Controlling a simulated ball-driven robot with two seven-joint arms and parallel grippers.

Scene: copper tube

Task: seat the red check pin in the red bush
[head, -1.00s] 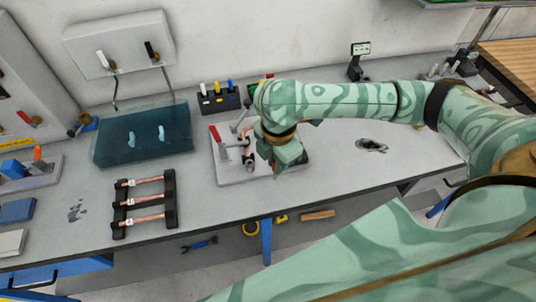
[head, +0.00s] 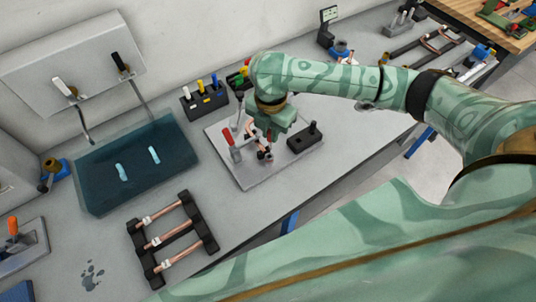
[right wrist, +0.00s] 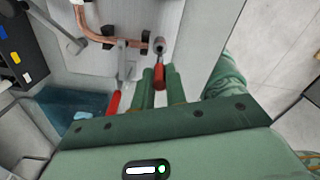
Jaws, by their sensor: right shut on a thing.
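My right gripper (head: 268,131) is over the fixture plate (head: 254,183) in the head view. In the right wrist view its two green fingers (right wrist: 161,86) are shut on the red check pin (right wrist: 159,75). A grey metal round piece (right wrist: 158,46) shows just beyond the pin's red grip; I cannot tell whether it is part of the pin or the bush. The red bush is not clearly visible, and I cannot tell whether the pin is in it. A bent copper tube (right wrist: 93,31) lies on the plate beside the pin. My left gripper is not in view.
A red-handled clamp (head: 230,141) stands on the plate close to the gripper; its handle also shows in the wrist view (right wrist: 113,103). A black block (head: 304,139) sits at the right. A rack with white, yellow and blue handles (head: 204,102) stands behind.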

